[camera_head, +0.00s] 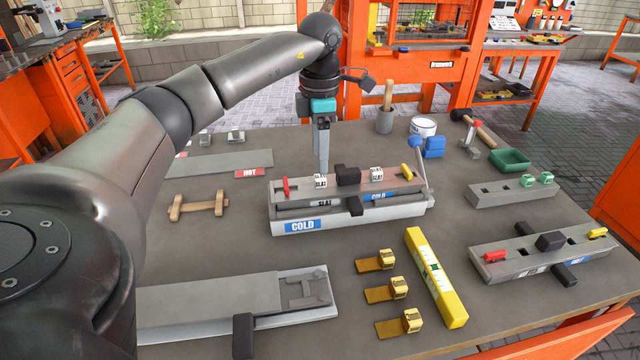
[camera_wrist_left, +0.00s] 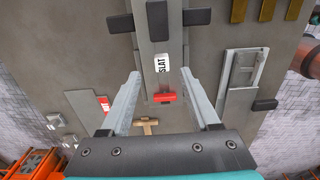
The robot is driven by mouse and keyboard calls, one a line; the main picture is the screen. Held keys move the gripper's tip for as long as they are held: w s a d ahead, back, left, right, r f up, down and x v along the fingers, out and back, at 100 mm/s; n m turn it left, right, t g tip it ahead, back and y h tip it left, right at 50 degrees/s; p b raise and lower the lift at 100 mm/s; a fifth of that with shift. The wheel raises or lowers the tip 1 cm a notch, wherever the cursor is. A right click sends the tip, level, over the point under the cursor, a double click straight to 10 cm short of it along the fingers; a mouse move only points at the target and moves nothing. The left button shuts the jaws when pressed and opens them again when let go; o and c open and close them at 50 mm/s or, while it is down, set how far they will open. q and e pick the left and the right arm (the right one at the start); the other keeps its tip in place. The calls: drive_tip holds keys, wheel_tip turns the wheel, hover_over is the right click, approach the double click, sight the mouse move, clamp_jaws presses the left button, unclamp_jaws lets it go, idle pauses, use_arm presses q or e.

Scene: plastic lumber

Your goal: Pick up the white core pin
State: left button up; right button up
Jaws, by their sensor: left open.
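I take these as white core pins: the left white pin (camera_head: 320,181) is by the red clip (camera_head: 286,186), and the right white pin (camera_head: 376,174) is beyond a black block. In the left wrist view, one white pin (camera_wrist_left: 162,64) shows ahead of the fingers, past the red clip (camera_wrist_left: 163,97). My left gripper (camera_head: 322,168) points down above the mold's left end, close to the left pin. Its fingers (camera_wrist_left: 158,76) are apart and empty. My right gripper is not visible.
A lever with a blue knob (camera_head: 416,142) rises at the mold's right end. A yellow level (camera_head: 436,277), brass pieces (camera_head: 380,292) and another mold (camera_head: 540,255) lie to the front and right. A wooden piece (camera_head: 199,204) lies left. Bare tabletop separates them.

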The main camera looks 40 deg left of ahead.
sight(320, 185)
use_arm(q)
wheel_tip(320, 185, down, 5)
drive_tip(key=shift+s+d+f+b, duration=0.1)
drive_tip(key=shift+s+f+b, duration=0.05)
drive_tip(key=shift+b, duration=0.45)
drive_tip(key=shift+c, duration=0.2)
clamp_jaws()
